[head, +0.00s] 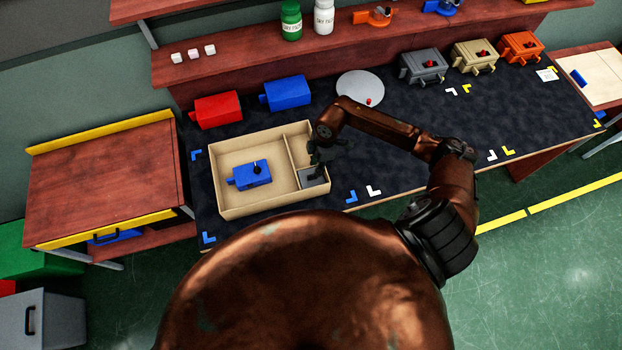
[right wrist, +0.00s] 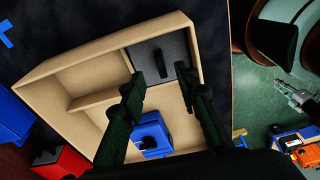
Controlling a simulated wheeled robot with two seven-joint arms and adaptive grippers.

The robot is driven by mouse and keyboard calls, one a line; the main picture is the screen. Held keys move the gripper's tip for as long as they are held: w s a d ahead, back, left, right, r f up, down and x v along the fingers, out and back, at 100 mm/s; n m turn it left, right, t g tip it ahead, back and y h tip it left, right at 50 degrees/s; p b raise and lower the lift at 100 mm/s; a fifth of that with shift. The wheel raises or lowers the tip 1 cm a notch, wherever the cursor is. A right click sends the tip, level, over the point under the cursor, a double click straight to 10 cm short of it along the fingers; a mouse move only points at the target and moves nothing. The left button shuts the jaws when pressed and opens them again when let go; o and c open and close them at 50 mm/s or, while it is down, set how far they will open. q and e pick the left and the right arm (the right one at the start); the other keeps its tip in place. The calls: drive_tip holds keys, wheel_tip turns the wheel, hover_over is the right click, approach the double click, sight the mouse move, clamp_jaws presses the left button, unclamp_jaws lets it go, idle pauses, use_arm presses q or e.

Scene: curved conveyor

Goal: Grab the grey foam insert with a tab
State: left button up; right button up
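The grey foam insert (head: 314,178) lies in the small front-right compartment of the beige box (head: 270,206). In the right wrist view, the insert (right wrist: 176,47) is a dark grey square with an upright black tab (right wrist: 158,62) near its middle. My right gripper (head: 318,168) is over that compartment and partly hides the insert in the head view. Its two fingers (right wrist: 168,88) are apart, with nothing between them. The tab shows beyond the fingertips; I cannot tell the exact height gap. My left gripper is in neither view.
A blue block-shaped part (head: 250,175) lies in the box's large compartment. Thin dividers and walls surround the insert. Red (head: 217,110) and blue (head: 287,93) housings stand behind the box. A round grey plate (head: 360,88) lies behind my right arm. The dark mat right of the box is mostly clear.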

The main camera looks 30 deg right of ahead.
sight(312, 180)
drive_tip(key=shift+w+a+f+p, duration=0.1)
drive_tip(key=shift+a+f+p, duration=0.1)
drive_tip(key=shift+f, duration=0.85)
drive_tip(key=shift+a+f+p, duration=0.1)
drive_tip(key=shift+a+f, duration=0.1)
drive_tip(key=shift+f, duration=0.8)
drive_tip(key=shift+w+a+f+p, duration=0.1)
drive_tip(key=shift+a+f, duration=0.1)
drive_tip(key=shift+f, duration=0.85)
clamp_jaws()
